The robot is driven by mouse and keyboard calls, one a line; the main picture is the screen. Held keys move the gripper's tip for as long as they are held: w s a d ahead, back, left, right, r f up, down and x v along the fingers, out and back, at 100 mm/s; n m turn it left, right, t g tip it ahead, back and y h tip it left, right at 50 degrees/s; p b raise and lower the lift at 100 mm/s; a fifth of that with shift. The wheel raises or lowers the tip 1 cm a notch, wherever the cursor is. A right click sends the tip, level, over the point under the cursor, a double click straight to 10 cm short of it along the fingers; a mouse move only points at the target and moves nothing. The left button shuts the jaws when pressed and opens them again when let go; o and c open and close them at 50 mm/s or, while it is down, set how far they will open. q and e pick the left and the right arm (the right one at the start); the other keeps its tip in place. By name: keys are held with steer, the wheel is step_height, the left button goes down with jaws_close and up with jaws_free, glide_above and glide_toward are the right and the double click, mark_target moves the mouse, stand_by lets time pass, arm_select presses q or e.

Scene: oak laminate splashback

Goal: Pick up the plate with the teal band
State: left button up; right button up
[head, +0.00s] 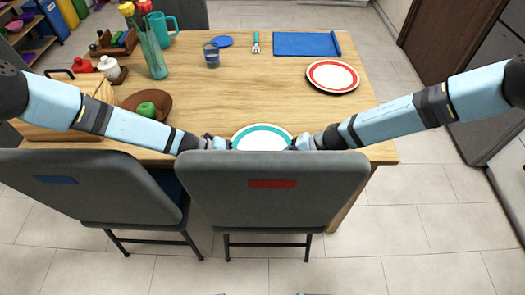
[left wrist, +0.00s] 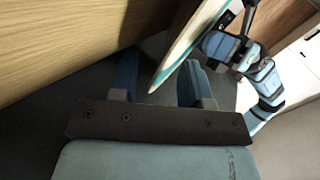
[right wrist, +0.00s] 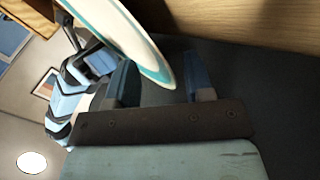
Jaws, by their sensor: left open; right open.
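The plate with the teal band (head: 262,139) lies at the table's near edge in the head view, its near part hidden by a chair back. My left gripper (head: 226,144) is at its left side and my right gripper (head: 297,144) at its right side. In the left wrist view, the plate's rim (left wrist: 188,45) reaches between the two open fingers (left wrist: 160,82). In the right wrist view, the rim (right wrist: 150,58) likewise reaches between the open fingers (right wrist: 162,80). Whether any finger touches the plate, I cannot tell.
Two grey chairs (head: 272,190) (head: 85,185) stand at the table's near side. A red-banded plate (head: 332,76) lies at the back right. A brown bowl with a green apple (head: 146,109) is at the left. The middle of the table (head: 250,95) is clear.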

arm_select(q)
steer(key=c, duration=0.7)
arm_select(e)
steer(key=c, duration=0.7)
arm_select(q)
jaws_close()
arm_select(e)
jaws_close()
steer(key=shift+s, duration=0.1)
arm_select(q)
steer(key=shift+s, duration=0.1)
arm_select(e)
steer(key=shift+r, duration=0.15)
